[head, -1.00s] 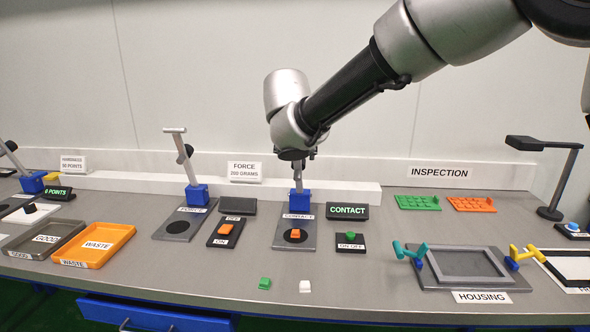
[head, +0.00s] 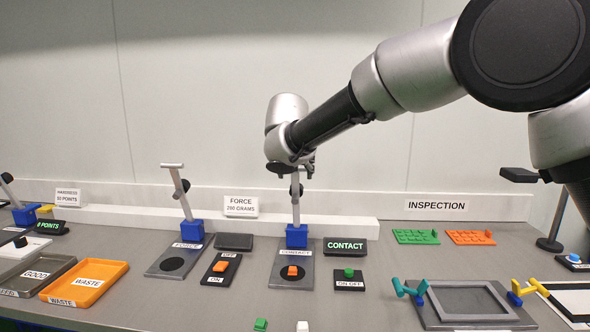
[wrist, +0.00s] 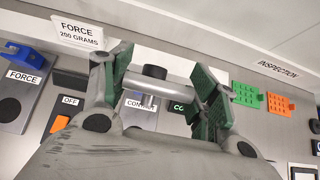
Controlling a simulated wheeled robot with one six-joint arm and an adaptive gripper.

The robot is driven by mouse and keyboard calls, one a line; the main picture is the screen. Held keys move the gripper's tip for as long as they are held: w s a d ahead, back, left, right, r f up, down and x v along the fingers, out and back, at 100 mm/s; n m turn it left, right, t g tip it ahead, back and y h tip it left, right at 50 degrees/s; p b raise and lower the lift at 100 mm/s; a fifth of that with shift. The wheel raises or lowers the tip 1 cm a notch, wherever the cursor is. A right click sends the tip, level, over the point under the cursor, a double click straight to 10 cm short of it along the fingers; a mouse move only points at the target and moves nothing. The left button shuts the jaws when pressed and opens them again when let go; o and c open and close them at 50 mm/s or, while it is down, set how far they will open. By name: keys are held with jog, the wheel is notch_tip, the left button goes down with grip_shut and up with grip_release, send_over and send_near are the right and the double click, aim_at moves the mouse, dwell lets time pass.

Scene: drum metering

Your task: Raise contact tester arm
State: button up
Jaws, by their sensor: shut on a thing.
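The contact tester has a grey base plate (head: 310,272) with a blue block (head: 296,236) at its rear. Its arm (head: 296,208) stands nearly upright from the block, with a dark knob partway up. An orange piece (head: 292,271) sits on the plate. My gripper (head: 303,168) is at the top of the tester arm and hides its upper end. In the wrist view, the green-padded fingers (wrist: 165,88) are shut on the arm's grey crossbar (wrist: 147,87), with a dark knob (wrist: 155,72) between them.
The force tester (head: 183,205) stands to the left with its arm raised. A CONTACT display (head: 345,248) and an ON/OFF switch (head: 349,279) are to the right. Trays (head: 85,282) lie far left; the housing fixture (head: 465,303) is front right. A low ledge runs behind.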

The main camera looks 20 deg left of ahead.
jog(key=o, duration=1.5)
jog(key=shift+c, duration=0.2)
jog(key=v, duration=1.2)
